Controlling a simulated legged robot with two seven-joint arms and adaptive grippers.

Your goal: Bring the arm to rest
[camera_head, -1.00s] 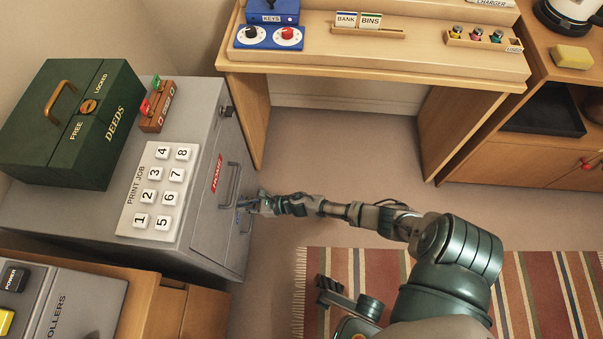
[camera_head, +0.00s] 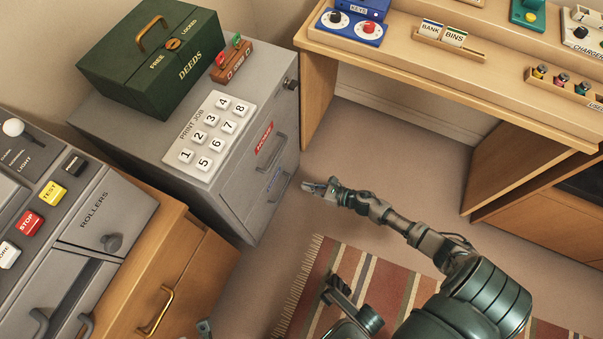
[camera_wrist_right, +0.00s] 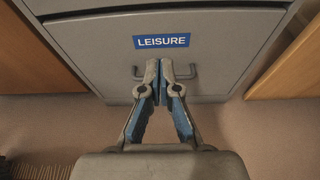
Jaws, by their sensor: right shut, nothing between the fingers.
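My right arm (camera_head: 425,238) reaches in from the lower right in the head view. Its gripper (camera_head: 309,186) is just right of the grey cabinet's front, with a gap to the drawers. In the right wrist view the gripper (camera_wrist_right: 166,72) has its blue-padded fingers brought together at the tips, with nothing between them. Behind the tips is the handle (camera_wrist_right: 191,72) of the drawer labelled LEISURE (camera_wrist_right: 162,41), partly hidden by the fingers. That drawer looks closed.
The grey cabinet (camera_head: 225,205) carries a green deeds box (camera_head: 150,65) and a PRINT JOB keypad (camera_head: 212,135). A wooden desk (camera_head: 400,60) stands behind, and a machine with rollers (camera_head: 110,215) at left. Carpet (camera_head: 390,150) and a striped rug (camera_head: 385,280) leave open floor.

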